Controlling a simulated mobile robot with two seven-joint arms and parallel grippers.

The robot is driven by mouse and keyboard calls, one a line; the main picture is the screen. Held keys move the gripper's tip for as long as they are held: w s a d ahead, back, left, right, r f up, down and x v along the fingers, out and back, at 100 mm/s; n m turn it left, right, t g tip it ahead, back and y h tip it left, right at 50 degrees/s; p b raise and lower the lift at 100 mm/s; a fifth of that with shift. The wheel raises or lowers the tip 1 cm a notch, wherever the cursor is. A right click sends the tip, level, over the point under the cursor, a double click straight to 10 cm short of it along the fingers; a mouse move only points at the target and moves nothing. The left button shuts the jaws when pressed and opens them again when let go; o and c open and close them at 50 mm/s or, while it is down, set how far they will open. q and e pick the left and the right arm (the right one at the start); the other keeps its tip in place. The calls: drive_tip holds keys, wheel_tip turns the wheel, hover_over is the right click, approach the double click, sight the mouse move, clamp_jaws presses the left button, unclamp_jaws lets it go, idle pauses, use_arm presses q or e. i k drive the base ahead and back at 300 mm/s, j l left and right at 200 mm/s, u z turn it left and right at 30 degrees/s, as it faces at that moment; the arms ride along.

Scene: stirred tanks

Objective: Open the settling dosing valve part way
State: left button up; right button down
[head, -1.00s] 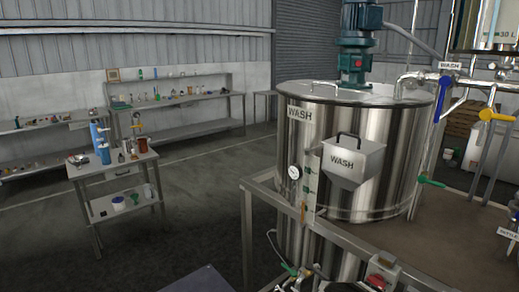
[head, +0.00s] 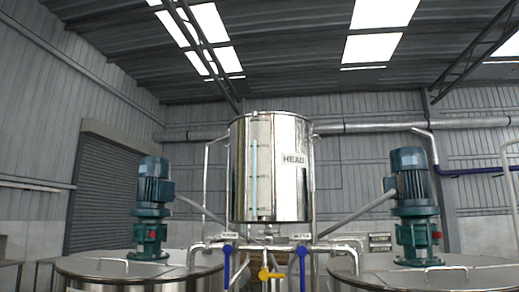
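A steel tank marked HEAD (head: 292,190) stands high in the middle of the head view, with a level tube on its front. Below it a pipe run carries two blue valve handles, a left one (head: 227,264) and a right one (head: 302,266), both hanging down. A small label (head: 300,236) sits above the right handle; it seems to read SETTLE, but it is too small to be sure. A yellow handle (head: 271,275) lies roughly level between them. Which valve is the settling dosing valve is not certain. Neither of my grippers is in view.
Two large steel tanks show their lids, left (head: 125,268) and right (head: 440,277). Each carries a green-blue motor, left (head: 152,205) and right (head: 412,200). A shutter door (head: 100,185) is at the back left. The floor is out of view.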

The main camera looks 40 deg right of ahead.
sight(302, 273)
drive_tip(key=l+z, duration=0.4)
drive_tip(key=i+l+z, duration=0.15)
drive_tip(key=l+z, duration=0.2)
drive_tip(key=i+l+z, duration=0.15)
drive_tip(key=l+z, duration=0.25)
